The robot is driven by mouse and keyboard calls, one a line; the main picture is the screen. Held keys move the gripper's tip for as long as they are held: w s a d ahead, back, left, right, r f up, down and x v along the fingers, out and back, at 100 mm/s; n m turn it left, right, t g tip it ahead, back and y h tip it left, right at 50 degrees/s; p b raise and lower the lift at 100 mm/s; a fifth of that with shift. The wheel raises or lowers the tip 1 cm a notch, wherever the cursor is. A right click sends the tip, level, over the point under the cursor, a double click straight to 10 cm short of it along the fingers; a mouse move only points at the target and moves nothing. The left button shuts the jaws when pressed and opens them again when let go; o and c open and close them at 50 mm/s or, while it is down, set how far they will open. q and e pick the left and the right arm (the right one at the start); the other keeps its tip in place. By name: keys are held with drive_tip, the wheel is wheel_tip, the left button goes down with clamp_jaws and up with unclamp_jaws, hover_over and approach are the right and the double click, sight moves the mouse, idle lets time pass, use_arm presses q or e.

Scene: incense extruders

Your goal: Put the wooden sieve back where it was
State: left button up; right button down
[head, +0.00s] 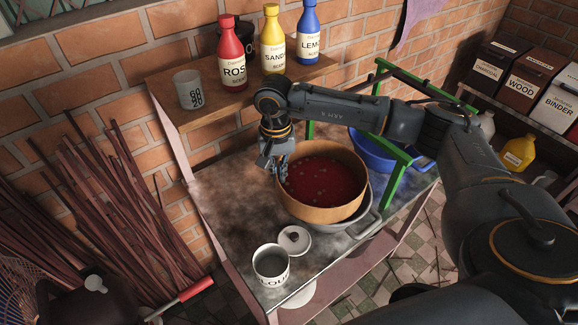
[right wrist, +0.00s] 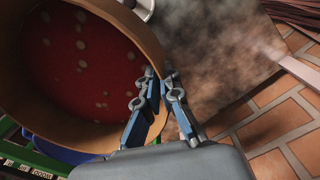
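The wooden sieve (head: 322,213) is a round tan hoop with a red surface inside, dotted with pale specks. In the head view it is above a grey metal basin (head: 372,218) on the worktable, covering most of it; I cannot tell whether they touch. My right gripper (head: 278,172) is at the sieve's left rim. In the right wrist view the fingers (right wrist: 160,88) straddle the wall of the sieve (right wrist: 138,25), one inside and one outside, closed on it. My left gripper is not in view.
A white tin (head: 271,265) and its lid (head: 295,240) are near the table's front edge. A blue basin (head: 373,152) and green frame (head: 399,182) are right of the sieve. The dusty tabletop (head: 228,200) at left is clear.

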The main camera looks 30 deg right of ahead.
sight(293, 178)
drive_tip(key=d, duration=0.4)
drive_tip(key=shift+w+d, duration=0.1)
